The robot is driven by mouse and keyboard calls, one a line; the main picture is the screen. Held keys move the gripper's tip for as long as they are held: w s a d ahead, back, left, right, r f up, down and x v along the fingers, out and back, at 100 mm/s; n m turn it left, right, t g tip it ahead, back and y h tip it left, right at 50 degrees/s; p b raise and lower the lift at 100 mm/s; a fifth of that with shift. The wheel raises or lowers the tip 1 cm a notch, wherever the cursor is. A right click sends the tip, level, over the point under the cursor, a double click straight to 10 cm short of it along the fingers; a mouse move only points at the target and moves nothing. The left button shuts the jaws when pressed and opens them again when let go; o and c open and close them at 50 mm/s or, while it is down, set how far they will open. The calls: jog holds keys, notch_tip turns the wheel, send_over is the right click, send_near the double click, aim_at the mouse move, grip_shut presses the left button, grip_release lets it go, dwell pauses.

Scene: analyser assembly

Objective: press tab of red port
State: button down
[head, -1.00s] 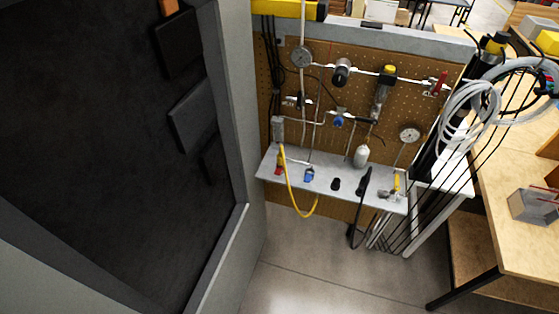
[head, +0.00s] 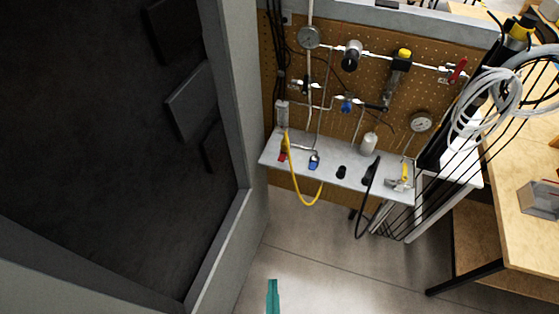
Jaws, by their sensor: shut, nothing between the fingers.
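The red port (head: 282,157) is a small red fitting near the left end of the grey shelf (head: 325,171). A yellow hose (head: 304,201) rises behind it and loops down over the shelf's front edge. Its tab is too small to make out. My gripper (head: 272,284) shows only as a narrow teal tip at the bottom edge, over the floor. It is shut and empty, well below the red port and apart from it. The rest of it is out of view.
A blue port (head: 314,162) and a black port (head: 341,172) stand to the right on the shelf. A pegboard (head: 437,85) with gauges and pipes rises behind. A grey cabinet frame (head: 232,95) stands close on the left. The floor in front is clear.

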jog(key=a+r+x, duration=0.1)
jog(key=x, duration=0.8)
jog(key=m+h, duration=0.4)
jog(key=h, duration=0.1)
send_near(284, 145)
jog(key=a+r+v, duration=0.1)
jog(key=v, duration=0.4)
jog(key=shift+w+d+f+g, duration=0.1)
jog(key=shift+d+f+g, duration=0.05)
jog(key=shift+d+g, duration=0.15)
jog(key=x, duration=1)
jog(key=shift+w+d, duration=0.1)
notch_tip(284, 145, down, 2)
jog(key=shift+f, duration=0.95)
